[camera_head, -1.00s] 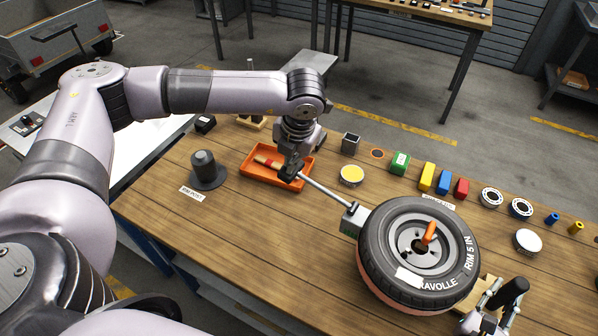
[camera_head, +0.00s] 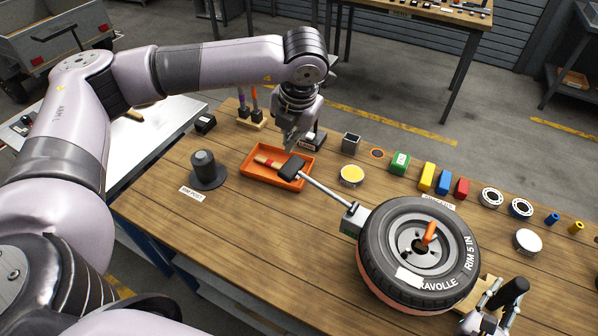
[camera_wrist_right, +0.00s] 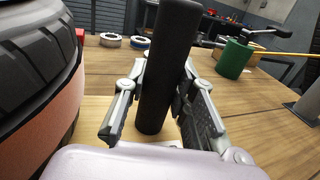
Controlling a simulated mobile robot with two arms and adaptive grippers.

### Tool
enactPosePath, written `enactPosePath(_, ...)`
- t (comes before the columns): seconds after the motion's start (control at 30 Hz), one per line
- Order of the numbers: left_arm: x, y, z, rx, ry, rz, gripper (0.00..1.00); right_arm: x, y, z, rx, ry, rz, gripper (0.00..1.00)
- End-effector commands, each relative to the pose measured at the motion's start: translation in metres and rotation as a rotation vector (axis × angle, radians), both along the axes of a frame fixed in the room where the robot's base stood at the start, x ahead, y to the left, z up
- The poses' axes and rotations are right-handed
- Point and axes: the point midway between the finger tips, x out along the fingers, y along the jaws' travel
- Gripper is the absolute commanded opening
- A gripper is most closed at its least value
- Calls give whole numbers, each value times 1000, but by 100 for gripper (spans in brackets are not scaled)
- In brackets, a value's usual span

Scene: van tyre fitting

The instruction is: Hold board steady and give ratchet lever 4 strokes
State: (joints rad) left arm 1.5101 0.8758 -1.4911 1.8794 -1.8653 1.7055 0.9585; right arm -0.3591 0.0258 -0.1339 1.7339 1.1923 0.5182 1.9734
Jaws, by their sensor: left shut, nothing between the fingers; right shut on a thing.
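The ratchet lever (camera_head: 322,188) is a steel rod with a black grip; its free end hangs over the orange tray and its other end meets a grey block (camera_head: 353,222) beside the tyre. My left gripper (camera_head: 290,148) is shut and empty, just above and behind the black grip, apparently apart from it. My right gripper (camera_head: 488,312) is shut on an upright black handle (camera_head: 513,292), also clear in the right wrist view (camera_wrist_right: 168,70). A pale board (camera_head: 490,286) shows partly beside the tyre; how the handle joins it is hidden.
The tyre (camera_head: 372,255) with an orange-handled part (camera_head: 429,232) in its hub fills the right of the bench. An orange tray (camera_head: 252,177) and a dark post (camera_head: 205,170) stand left. Blocks and rings line the back. The front-left bench is clear.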

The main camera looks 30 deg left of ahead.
Motion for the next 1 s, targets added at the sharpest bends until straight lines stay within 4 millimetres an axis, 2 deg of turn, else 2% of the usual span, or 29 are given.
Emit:
enactPosePath(0.23,0,0,0,0,0,0,0,0,1,-1,1,2,2,0)
enactPosePath(0.27,0,0,0,0,0,0,0,0,1,-1,1,2,2,26)
enactPosePath(0.57,0,0,0,0,0,0,0,0,0,0,1,0,1,46)
enactPosePath(0.87,0,0,0,0,0,0,0,0,0,0,1,0,0,48)
enactPosePath(1.0,0,0,0,0,0,0,0,-9,4,0,1,1,2,48)
